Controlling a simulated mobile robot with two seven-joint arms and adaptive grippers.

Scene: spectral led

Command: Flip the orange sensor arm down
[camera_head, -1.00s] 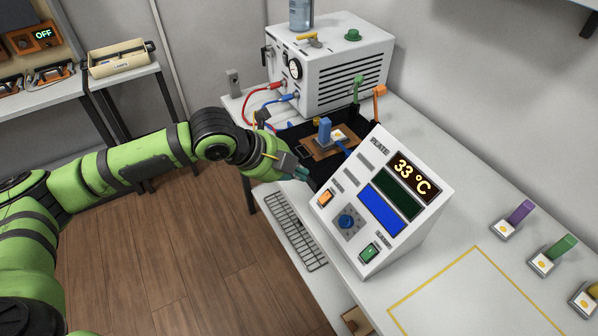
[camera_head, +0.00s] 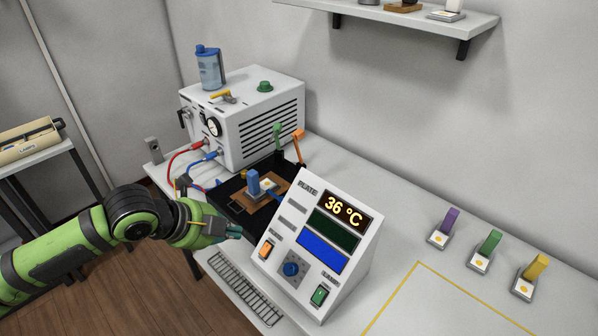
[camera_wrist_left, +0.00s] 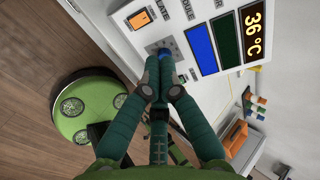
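The orange sensor arm (camera_head: 299,146) stands upright behind the control box, next to a similar green arm (camera_head: 278,137). The box hides its lower part. My left gripper (camera_head: 237,231) is left of the control box (camera_head: 352,262), in front of the black tray and well short of the orange arm. In the wrist view its teal fingers (camera_wrist_left: 159,82) are drawn together with nothing visible between them. They overlap the lower panel in that view, and I cannot tell contact from it. My right gripper is not in view.
A blue post (camera_head: 254,183) stands in the black tray (camera_head: 228,188). A white machine (camera_head: 235,130) with red and blue cables is behind it. Purple, green and yellow pieces (camera_head: 487,250) stand at right. The yellow-outlined table area (camera_head: 430,305) is clear.

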